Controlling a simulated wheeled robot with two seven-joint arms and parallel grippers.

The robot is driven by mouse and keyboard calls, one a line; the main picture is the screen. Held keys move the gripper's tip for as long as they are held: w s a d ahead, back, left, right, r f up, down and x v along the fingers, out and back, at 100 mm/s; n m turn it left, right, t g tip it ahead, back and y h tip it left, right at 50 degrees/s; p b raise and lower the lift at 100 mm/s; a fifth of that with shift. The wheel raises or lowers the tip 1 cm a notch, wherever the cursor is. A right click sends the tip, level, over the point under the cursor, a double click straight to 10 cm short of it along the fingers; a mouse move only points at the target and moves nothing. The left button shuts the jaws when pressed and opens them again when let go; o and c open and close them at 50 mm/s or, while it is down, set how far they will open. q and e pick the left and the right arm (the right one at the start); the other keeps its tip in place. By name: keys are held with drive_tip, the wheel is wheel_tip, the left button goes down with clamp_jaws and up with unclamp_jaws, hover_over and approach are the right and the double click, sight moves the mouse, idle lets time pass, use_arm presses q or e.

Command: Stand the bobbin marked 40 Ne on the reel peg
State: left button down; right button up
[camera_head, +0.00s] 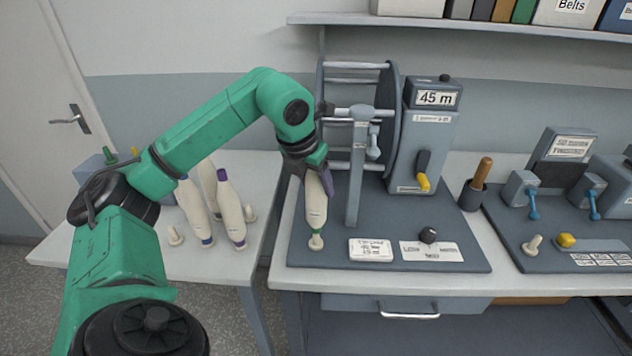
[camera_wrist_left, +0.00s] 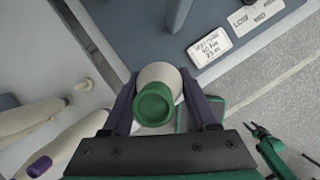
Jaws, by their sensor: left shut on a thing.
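My left gripper (camera_head: 316,170) is shut on a cream bobbin (camera_head: 317,205) with a green band near its lower end. The bobbin is close to upright, directly above the pale reel peg (camera_head: 316,242) at the front left of the grey reel base. Its lower end is at the peg's top; I cannot tell whether they touch. In the left wrist view the bobbin's green end (camera_wrist_left: 154,102) shows between the two fingers, and the body below hides the peg. I read no marking on the bobbin. My right gripper is not seen in the head view.
A card (camera_head: 371,250) reading 40 Ne lies right of the peg. The reel's post (camera_head: 356,180) and wheel (camera_head: 390,120) stand close behind and right. A second machine (camera_head: 560,250) is at right.

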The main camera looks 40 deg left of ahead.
sight(316, 199)
use_arm(q)
drive_tip(key=shift+f+b, duration=0.65)
drive_tip(key=shift+f, duration=0.2)
drive_tip(key=shift+f+b, duration=1.3)
drive_tip(key=shift+f, duration=0.2)
drive_tip(key=shift+c, duration=0.5)
unclamp_jaws()
drive_tip(key=shift+r, duration=0.1)
drive_tip(key=p+v, duration=0.3)
drive_tip(key=v, duration=1.1)
drive_tip(key=shift+s+r, duration=0.2)
drive_tip(key=shift+r, duration=0.05)
